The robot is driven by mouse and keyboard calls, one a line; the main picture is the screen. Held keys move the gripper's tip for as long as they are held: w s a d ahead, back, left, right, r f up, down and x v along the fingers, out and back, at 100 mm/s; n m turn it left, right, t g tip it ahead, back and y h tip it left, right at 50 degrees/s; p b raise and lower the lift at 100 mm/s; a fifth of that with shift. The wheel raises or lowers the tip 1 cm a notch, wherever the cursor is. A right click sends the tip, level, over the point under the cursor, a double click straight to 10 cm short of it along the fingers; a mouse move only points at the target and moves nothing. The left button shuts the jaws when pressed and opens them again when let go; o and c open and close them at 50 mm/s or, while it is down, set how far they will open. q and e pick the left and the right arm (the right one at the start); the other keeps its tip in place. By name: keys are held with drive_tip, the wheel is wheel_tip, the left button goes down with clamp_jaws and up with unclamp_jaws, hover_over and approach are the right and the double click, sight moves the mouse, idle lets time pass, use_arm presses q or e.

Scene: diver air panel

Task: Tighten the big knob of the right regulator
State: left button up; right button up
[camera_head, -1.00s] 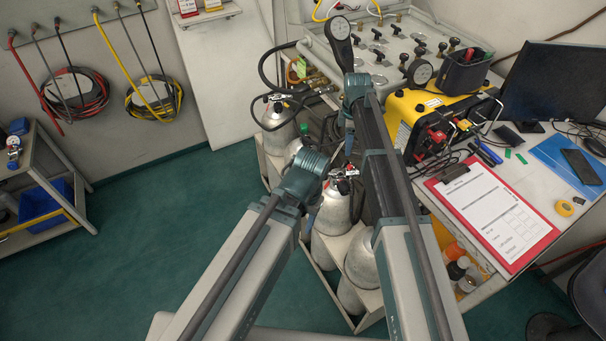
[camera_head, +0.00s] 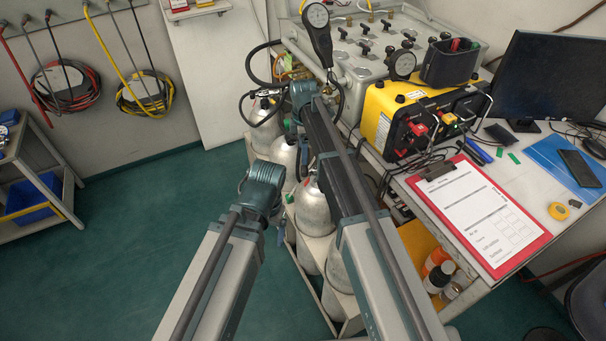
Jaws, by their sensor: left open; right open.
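The grey control panel (camera_head: 372,48) with several black knobs stands at the back. Brass fittings (camera_head: 290,68) show at the panel's left side, partly behind my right arm. Silver cylinders (camera_head: 312,207) stand in a rack below; a red and black valve fitting (camera_head: 266,92) tops the rear one. I cannot tell which part is the right regulator or its big knob. Both my arms reach forward over the rack; their grippers are hidden beyond the teal joints.
A yellow machine (camera_head: 380,122) and a red clipboard (camera_head: 485,212) stand on the bench at the right, with a monitor (camera_head: 545,82) behind. Coiled hoses (camera_head: 145,92) hang on the left wall. A cart (camera_head: 35,175) stands far left. The green floor (camera_head: 130,240) between is clear.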

sight(303, 167)
wheel_tip(303, 167, down, 10)
drive_tip(key=b, duration=0.8)
drive_tip(key=shift+r, duration=0.15)
drive_tip(key=shift+r, duration=0.1)
